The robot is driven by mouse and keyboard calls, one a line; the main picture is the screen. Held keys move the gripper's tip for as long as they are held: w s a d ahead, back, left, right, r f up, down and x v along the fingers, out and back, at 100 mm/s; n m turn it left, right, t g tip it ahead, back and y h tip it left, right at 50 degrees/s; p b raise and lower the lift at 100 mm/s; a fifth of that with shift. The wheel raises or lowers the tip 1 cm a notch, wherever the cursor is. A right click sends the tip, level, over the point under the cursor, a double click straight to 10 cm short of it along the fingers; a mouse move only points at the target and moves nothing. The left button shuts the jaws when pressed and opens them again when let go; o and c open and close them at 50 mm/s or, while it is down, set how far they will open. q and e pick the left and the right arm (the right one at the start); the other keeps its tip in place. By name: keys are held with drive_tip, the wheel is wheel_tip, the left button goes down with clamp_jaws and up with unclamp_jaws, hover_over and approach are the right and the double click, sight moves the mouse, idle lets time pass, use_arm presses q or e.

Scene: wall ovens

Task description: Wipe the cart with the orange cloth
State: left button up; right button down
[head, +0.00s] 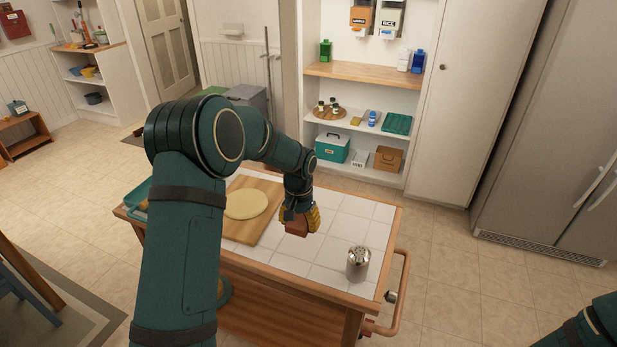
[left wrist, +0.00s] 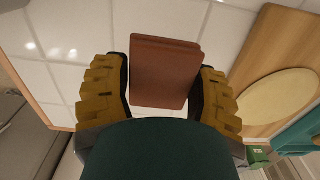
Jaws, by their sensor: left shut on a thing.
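The cart (head: 378,237) has a white tiled top with a wooden edge; its tiles also show in the left wrist view (left wrist: 62,45). My left gripper (head: 300,220) is over the middle of the cart top. Its yellow fingers are shut on the folded orange cloth (head: 296,228), which looks brownish-orange. In the left wrist view the cloth (left wrist: 165,70) sits between the two fingers, over the tiles. I cannot tell whether it touches them. Only part of my right arm shows at the lower right of the head view; its gripper is out of view.
A wooden board (head: 270,189) with flat round dough (head: 246,204) lies on the cart's left part. A metal shaker (head: 358,263) stands near the front right corner. A teal tray (head: 139,197) is at the left end. Shelves stand behind; floor is clear to the right.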

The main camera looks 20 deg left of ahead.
use_arm(q)
drive_tip(key=shift+r+p, duration=0.75)
drive_tip(key=shift+r, duration=0.7)
